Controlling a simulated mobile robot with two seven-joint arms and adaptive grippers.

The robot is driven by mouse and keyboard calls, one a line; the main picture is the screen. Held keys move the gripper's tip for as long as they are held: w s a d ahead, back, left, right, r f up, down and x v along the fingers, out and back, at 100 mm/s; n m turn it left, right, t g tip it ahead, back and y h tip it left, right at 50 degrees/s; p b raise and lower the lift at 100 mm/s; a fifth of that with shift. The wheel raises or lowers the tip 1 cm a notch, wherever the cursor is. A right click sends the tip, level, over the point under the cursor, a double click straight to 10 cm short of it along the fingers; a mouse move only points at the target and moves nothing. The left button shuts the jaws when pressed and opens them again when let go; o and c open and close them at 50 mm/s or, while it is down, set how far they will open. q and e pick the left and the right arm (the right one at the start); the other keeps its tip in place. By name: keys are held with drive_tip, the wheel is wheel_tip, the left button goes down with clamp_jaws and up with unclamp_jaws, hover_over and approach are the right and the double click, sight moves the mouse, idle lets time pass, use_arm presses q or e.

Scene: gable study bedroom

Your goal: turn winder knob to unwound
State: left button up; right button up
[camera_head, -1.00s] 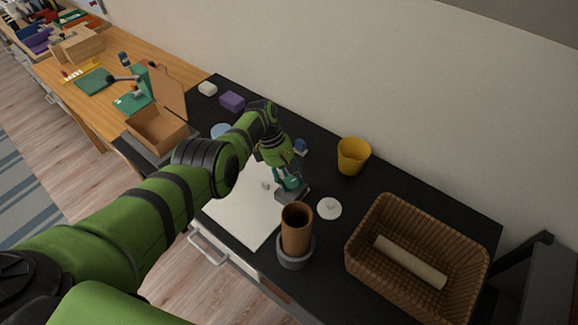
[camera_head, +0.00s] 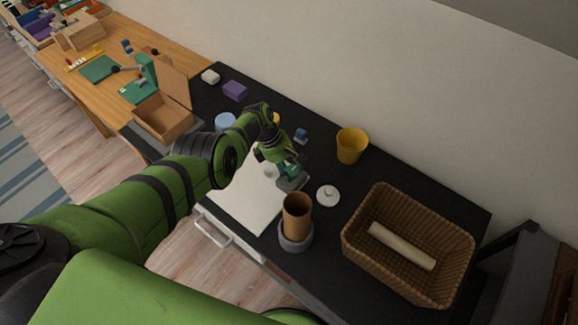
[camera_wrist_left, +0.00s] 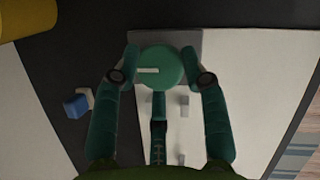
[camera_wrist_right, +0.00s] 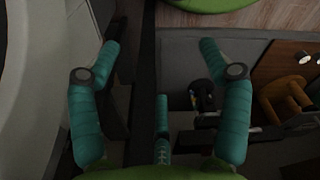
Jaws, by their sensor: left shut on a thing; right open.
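The winder knob (camera_wrist_left: 160,72) is a round teal disc with a short white mark, which lies crosswise left of its middle in the left wrist view. It sits on a grey block (camera_wrist_left: 190,46) at the edge of a white board. My left gripper (camera_wrist_left: 161,76) is shut on the knob, one fingertip on each side of it. In the head view my left gripper (camera_head: 286,168) reaches down onto the grey block (camera_head: 293,183) and mostly hides the knob. My right gripper (camera_wrist_right: 160,62) is open and empty, away from the knob, in the right wrist view.
On the black worktop, a brown cup (camera_head: 297,218) stands in a grey holder (camera_head: 295,242). A white lid (camera_head: 328,196), yellow cup (camera_head: 351,146), wicker basket (camera_head: 376,262) and small blue object (camera_head: 301,136) are nearby. The white board (camera_head: 246,204) lies in front.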

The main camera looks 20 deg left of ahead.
sight(292, 171)
use_arm(q)
drive_tip(key=shift+d, duration=0.25)
drive_tip(key=o, duration=1.2)
drive_tip(key=shift+c, duration=0.2)
drive_tip(key=shift+r, duration=0.1)
drive_tip(key=shift+a, duration=0.1)
drive_tip(key=shift+w+a+r, duration=0.1)
drive_tip(key=shift+a+r, duration=0.15)
drive_tip(key=shift+r, duration=0.25)
drive_tip(key=shift+v, duration=0.95)
drive_tip(key=v, duration=0.9)
